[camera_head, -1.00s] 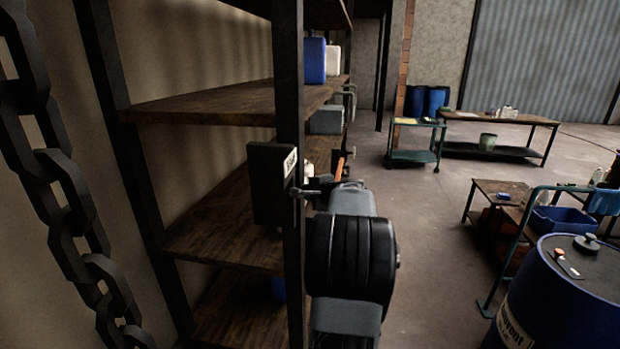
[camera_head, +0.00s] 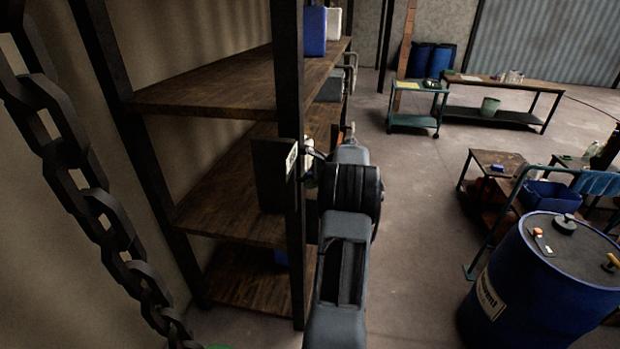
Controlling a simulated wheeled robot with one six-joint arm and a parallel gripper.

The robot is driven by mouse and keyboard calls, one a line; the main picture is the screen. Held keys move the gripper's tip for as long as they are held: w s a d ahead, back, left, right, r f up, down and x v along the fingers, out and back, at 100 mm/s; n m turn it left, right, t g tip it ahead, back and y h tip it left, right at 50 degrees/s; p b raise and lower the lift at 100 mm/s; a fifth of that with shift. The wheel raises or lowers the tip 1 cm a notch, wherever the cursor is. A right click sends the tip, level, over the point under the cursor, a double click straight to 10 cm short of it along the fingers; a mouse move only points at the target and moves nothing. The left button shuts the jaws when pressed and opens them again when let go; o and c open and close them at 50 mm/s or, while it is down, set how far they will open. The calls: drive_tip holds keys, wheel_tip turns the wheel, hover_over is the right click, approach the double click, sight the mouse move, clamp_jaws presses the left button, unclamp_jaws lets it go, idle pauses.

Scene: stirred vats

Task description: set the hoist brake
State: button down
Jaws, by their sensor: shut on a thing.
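A dark box with a small white label (camera_head: 291,158), its writing too small to read, is by the front post of the shelf, left of the end of my arm. A thin pale and metal piece (camera_head: 311,149) comes out beside it, which looks like the brake lever. An orange piece (camera_head: 348,130) shows just past the end of my arm; I cannot tell what it belongs to. My gripper (camera_head: 322,156) is close beside the box, shut on the lever. Its fingers are mostly hidden behind my arm and the post.
The wooden shelf (camera_head: 225,97) and its dark post (camera_head: 289,80) stand close left of my arm. A heavy chain (camera_head: 90,195) hangs at the near left. A blue drum (camera_head: 530,300) stands at the right. Carts and a workbench (camera_head: 505,85) are farther back. The middle floor is clear.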

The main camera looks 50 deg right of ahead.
drive_tip(key=shift+m+g+y, duration=0.6)
drive_tip(key=shift+m+y, duration=0.1)
drive_tip(key=shift+y, duration=0.5)
drive_tip(key=c, duration=1)
unclamp_jaws()
drive_tip(key=shift+o, duration=0.2)
drive_tip(key=v, duration=1.3)
drive_tip(key=shift+d+r, duration=0.3)
drive_tip(key=shift+d, duration=0.1)
drive_tip(key=shift+s, duration=0.15)
